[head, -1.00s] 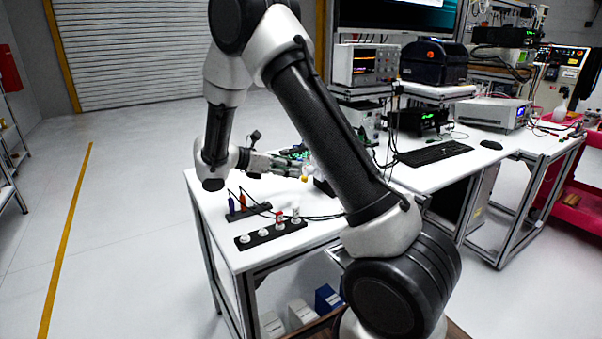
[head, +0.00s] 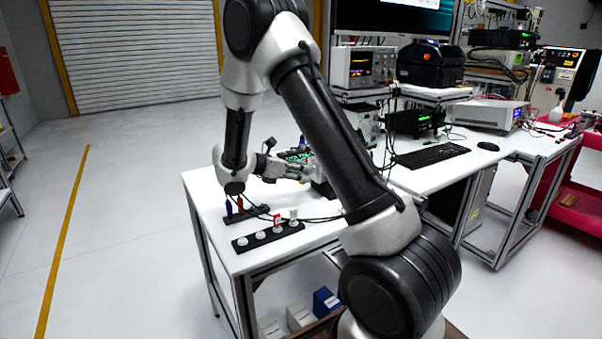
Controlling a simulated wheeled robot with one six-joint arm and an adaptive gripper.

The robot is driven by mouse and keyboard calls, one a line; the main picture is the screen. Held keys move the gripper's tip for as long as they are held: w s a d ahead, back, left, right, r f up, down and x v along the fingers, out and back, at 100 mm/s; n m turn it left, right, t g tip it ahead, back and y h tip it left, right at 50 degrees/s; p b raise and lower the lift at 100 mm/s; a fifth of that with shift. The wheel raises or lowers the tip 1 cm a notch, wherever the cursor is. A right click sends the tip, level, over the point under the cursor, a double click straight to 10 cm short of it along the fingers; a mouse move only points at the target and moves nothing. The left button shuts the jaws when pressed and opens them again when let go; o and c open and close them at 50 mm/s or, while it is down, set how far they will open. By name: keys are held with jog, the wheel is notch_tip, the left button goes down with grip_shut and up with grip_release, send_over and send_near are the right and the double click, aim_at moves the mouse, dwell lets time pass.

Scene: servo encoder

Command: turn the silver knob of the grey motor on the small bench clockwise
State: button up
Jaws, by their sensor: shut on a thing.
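My gripper (head: 305,174) reaches level over the small bench (head: 208,205), pointing right, with its fingers shut on the silver knob. The knob is too small and too covered by the fingers to make out. A dark block (head: 322,188), which looks like part of the motor or its mount, stands right at the fingertips. The rest of the motor is hidden behind my upper arm link.
A black strip (head: 270,237) with several white and red-topped pieces lies near the bench's front edge. A green circuit board (head: 296,156) lies behind my gripper. Dark cables cross the bench.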

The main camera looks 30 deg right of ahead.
dwell(0.3)
jog(key=m+t, duration=0.1)
jog(key=m, duration=0.1)
jog(key=m+t, duration=0.3)
jog(key=m, duration=0.1)
jog(key=shift+s+f+m+t, duration=0.1)
jog(key=shift+s+m+t, duration=0.2)
jog(key=shift+m, duration=0.1)
jog(key=m+t, duration=0.1)
jog(key=m, duration=0.1)
jog(key=m+t+h, duration=0.1)
jog(key=m, duration=0.1)
jog(key=shift+s+f, duration=0.1)
jog(key=shift+f, duration=0.1)
jog(key=m+t+h, duration=0.1)
jog(key=m, duration=0.3)
jog(key=shift+f+h, duration=0.1)
jog(key=shift+h, duration=0.3)
jog(key=o, duration=1)
